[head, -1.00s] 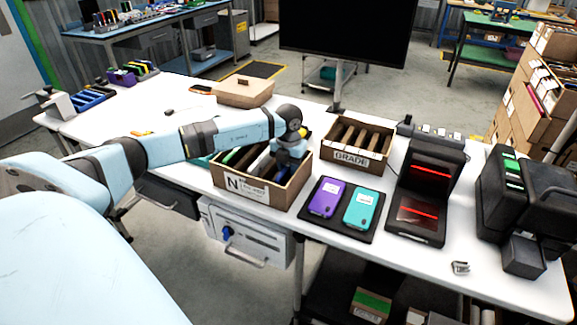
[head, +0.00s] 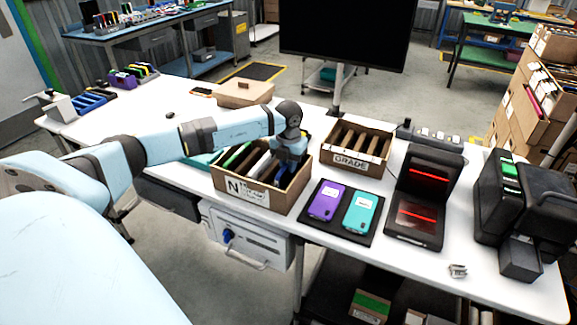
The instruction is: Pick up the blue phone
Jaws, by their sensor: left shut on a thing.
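The blue phone (head: 284,174) shows as a blue piece under my left gripper, at the right end of the open carton marked N (head: 299,183). My left gripper (head: 287,163) points down into this carton and is shut on the blue phone. The fingers hide much of the phone, and I cannot tell whether it is clear of the carton floor. Green, white and dark phones (head: 262,166) stand in the carton to the left of the gripper. My right gripper is not in view.
A second carton marked GRADE (head: 349,162) stands right of the first. In front of it, a black mat (head: 320,227) holds a purple phone (head: 326,201) and a teal phone (head: 360,212). A black device with red light strips (head: 417,213) stands further right.

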